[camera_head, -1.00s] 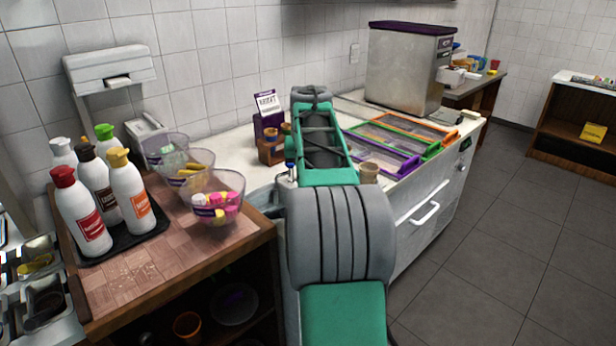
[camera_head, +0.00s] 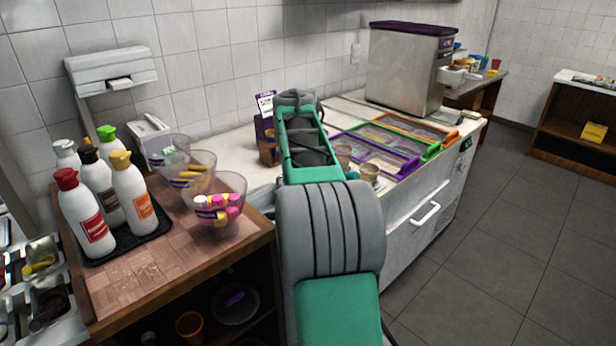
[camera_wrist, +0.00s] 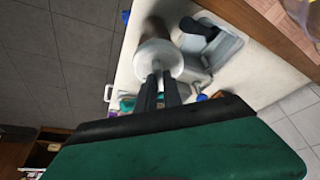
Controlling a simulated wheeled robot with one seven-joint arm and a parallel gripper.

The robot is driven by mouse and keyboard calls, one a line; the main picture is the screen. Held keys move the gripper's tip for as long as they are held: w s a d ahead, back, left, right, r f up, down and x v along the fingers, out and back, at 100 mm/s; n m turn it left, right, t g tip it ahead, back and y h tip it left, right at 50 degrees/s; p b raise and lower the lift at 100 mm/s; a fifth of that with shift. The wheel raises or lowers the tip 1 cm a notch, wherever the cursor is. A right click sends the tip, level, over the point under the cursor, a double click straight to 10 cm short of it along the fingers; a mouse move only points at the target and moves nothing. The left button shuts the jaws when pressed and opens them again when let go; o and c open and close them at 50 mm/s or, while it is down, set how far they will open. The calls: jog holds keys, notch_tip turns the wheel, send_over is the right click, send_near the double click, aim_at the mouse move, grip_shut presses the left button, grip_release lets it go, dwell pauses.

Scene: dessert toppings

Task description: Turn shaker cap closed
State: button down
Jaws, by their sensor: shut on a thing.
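In the wrist view, the shaker shows as a white round cap (camera_wrist: 157,57) with a brown, blurred body (camera_wrist: 156,25) beyond it. My gripper (camera_wrist: 161,78) has its two dark fingers close together at the cap's near edge, shut on the cap. Whether the cap is turned open or closed cannot be told. In the head view my own arm hides the gripper.
The white counter (camera_head: 232,149) holds trays framed in purple, green and orange (camera_head: 410,134) and a steel machine (camera_head: 405,75). A wooden cart (camera_head: 135,277) at left carries several bottles and clear bowls (camera_head: 228,184). In the wrist view, a grey holder (camera_wrist: 222,47) lies beside the shaker.

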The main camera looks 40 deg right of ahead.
dwell(0.6)
jog(key=c, duration=1.5)
grip_release()
jog(key=v, duration=0.8)
jog(key=shift+p, duration=0.3)
